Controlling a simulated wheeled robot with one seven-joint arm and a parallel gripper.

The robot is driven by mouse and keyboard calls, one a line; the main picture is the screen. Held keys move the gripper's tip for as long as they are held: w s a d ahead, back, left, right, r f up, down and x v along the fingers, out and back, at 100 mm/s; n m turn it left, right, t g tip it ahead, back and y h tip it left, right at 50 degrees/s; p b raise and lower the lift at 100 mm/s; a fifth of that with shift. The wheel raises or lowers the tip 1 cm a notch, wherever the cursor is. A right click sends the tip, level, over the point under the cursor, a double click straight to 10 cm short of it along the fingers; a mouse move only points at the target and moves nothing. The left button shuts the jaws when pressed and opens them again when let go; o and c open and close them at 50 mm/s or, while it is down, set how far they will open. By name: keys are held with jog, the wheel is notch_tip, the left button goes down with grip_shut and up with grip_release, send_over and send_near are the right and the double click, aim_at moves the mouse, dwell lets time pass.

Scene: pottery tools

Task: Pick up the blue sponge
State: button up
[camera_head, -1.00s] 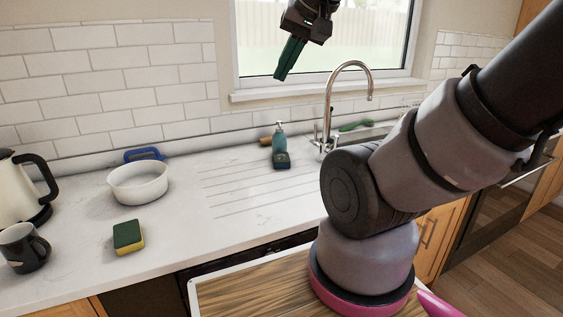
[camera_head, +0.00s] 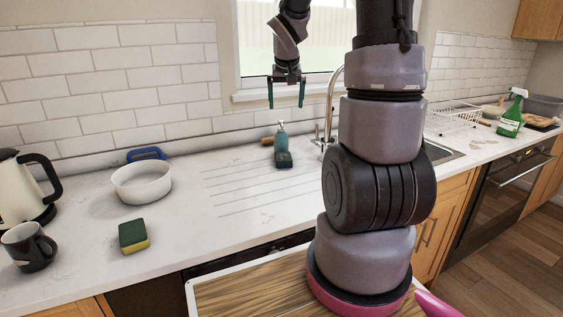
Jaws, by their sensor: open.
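A second sponge, green and yellow (camera_head: 133,237), lies at the front left of the counter.
A faucet (camera_head: 329,110) rises right of the soap, partly behind my arm.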

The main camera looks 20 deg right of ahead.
send_over(284, 157)
jog(key=s, duration=0.3)
jog(key=shift+n+g+y, duration=0.3)
jog(key=f, duration=1.3)
jog(key=a+f, duration=0.1)
jog(key=f, duration=0.5)
jog(key=shift+w+f, duration=0.25)
jog(key=shift+x, duration=2.95)
jog(key=shift+r, duration=0.1)
jog(key=c, duration=0.6)
jog(key=shift+d, duration=0.1)
jog(key=shift+w+r, duration=0.1)
jog(key=shift+r, duration=0.85)
jog(key=shift+v, duration=0.9)
jog(key=s+a, duration=0.1)
jog(key=s, duration=0.4)
jog(key=s+a, duration=0.2)
jog(key=s, duration=0.4)
jog(key=s+a, duration=0.2)
jog(key=s, duration=0.3)
jog(key=shift+s+a, duration=0.2)
jog(key=shift+s, duration=0.15)
